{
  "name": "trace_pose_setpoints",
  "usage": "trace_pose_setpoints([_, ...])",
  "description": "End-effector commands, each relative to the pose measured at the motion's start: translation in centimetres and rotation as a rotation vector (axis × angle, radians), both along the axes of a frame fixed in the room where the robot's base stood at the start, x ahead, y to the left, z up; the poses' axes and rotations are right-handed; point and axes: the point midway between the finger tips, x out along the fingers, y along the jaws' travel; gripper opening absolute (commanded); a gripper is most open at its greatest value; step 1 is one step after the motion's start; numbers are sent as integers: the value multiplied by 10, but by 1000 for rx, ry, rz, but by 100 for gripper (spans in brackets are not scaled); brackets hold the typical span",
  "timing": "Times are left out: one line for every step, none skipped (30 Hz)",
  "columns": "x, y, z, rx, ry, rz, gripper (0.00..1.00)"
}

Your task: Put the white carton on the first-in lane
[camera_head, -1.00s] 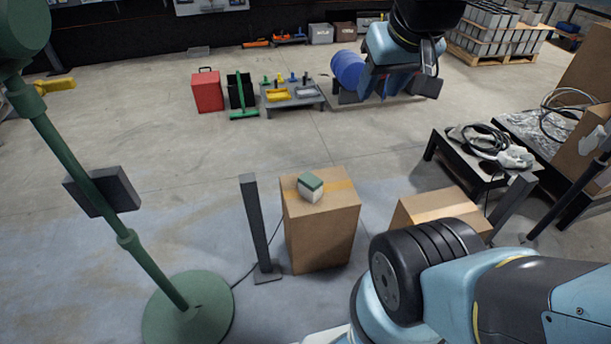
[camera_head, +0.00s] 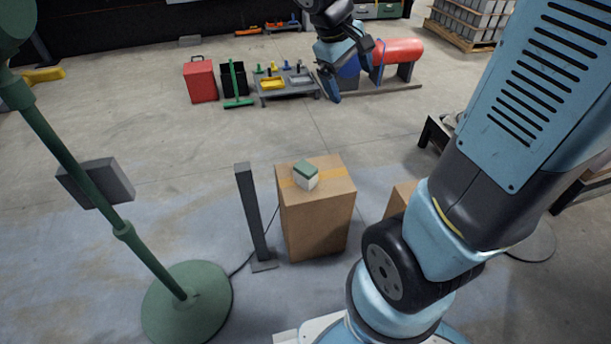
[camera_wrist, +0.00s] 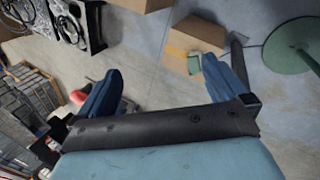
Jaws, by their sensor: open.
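A small white carton with a green top (camera_head: 306,176) sits on top of a large brown cardboard box (camera_head: 318,218) in the head view. In the wrist view the carton (camera_wrist: 194,65) shows beside the right finger, which partly hides it. My gripper (camera_head: 352,74) is raised at the top of the head view, well apart from the carton. In the wrist view my gripper (camera_wrist: 162,66) has its two blue fingers wide apart with nothing between them. I cannot make out any lane marked as first-in.
A dark grey post (camera_head: 252,215) stands just left of the cardboard box. A green stand with a round base (camera_head: 188,305) is further left. A second cardboard box (camera_head: 399,201) is partly hidden behind my arm. Open floor (camera_head: 190,140) lies behind.

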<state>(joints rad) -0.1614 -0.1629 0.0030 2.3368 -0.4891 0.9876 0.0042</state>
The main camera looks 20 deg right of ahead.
Motion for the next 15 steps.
trace_pose_setpoints([11, 2, -9, -32, 33, 29, 100])
trace_pose_setpoints([16, 2, -14, -51, 49, 45, 100])
trace_pose_setpoints([23, 2, -21, -77, 71, 67, 100])
trace_pose_setpoints([29, 3, -26, -97, 87, 84, 100])
trace_pose_setpoints([34, 3, -31, -116, 102, 102, 100])
trace_pose_setpoints([41, 4, -37, -143, 124, 125, 100])
trace_pose_setpoints([47, 5, -43, -162, 140, 142, 100])
trace_pose_setpoints([52, 5, -48, -181, 155, 160, 100])
trace_pose_setpoints([59, 7, -56, -206, 175, 184, 100])
trace_pose_setpoints([65, 8, -61, -226, 190, 203, 100])
trace_pose_setpoints([70, 9, -67, -245, 204, 222, 100])
trace_pose_setpoints([76, 10, -75, -269, 224, 246, 100])
trace_pose_setpoints([82, 12, -81, -289, 239, 265, 100])
trace_pose_setpoints([87, 13, -87, -308, 253, 285, 100])
trace_pose_setpoints([93, 15, -96, -333, 272, 310, 100])
